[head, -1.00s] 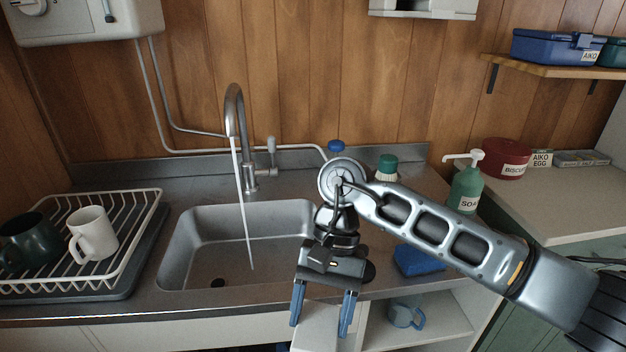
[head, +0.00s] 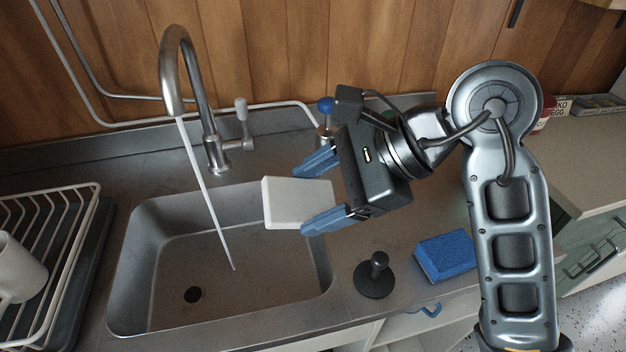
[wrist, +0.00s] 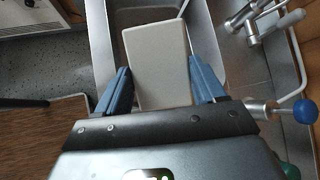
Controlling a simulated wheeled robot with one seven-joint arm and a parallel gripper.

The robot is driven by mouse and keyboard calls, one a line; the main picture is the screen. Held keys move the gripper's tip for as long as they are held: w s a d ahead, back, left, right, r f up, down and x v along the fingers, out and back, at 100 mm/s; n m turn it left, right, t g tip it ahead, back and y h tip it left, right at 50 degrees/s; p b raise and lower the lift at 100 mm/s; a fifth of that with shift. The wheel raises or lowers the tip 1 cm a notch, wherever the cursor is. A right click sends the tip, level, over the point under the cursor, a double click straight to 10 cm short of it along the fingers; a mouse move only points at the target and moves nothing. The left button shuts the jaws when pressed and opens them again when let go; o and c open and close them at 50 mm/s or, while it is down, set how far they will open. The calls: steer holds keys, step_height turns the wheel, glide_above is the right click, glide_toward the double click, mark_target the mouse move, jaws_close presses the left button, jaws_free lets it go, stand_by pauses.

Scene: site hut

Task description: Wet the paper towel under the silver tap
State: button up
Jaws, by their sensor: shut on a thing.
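The paper towel is a folded, off-white slab (head: 290,203). My gripper (head: 312,190) is shut on it, with one blue finger on each side, and holds it out leftward over the right part of the sink (head: 165,320). It also fills the space between the fingers in the wrist view (wrist: 158,65). The silver tap (head: 172,75) is a tall gooseneck with a side lever (head: 241,108). A thin stream of water (head: 205,195) runs from its spout into the sink. The towel is right of the stream, apart from it.
A white dish rack (head: 75,270) with a white mug (head: 18,270) stands left of the sink. A blue-knobbed fitting (head: 326,105) is behind my gripper. A black knobbed disc (head: 376,275) and a blue sponge (head: 445,255) lie on the counter to the right.

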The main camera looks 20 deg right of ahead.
steer(key=w+a+f, duration=0.2)
steer(key=w+a, duration=0.7)
steer(key=shift+w+a+f, duration=0.3)
steer(key=shift+a+f, duration=0.1)
stand_by(0.5)
stand_by(0.5)
steer(key=s+d+b, duration=0.1)
steer(key=s+d, duration=0.4)
steer(key=shift+s+d+b, duration=0.3)
steer(key=shift+d, duration=0.05)
stand_by(0.5)
steer(key=shift+r, duration=0.1)
stand_by(1.1)
steer(key=shift+s+d+r+p, duration=0.3)
steer(key=shift+s+d+r, duration=1.35)
steer(key=shift+r, duration=0.15)
steer(key=shift+s+d+r, duration=0.1)
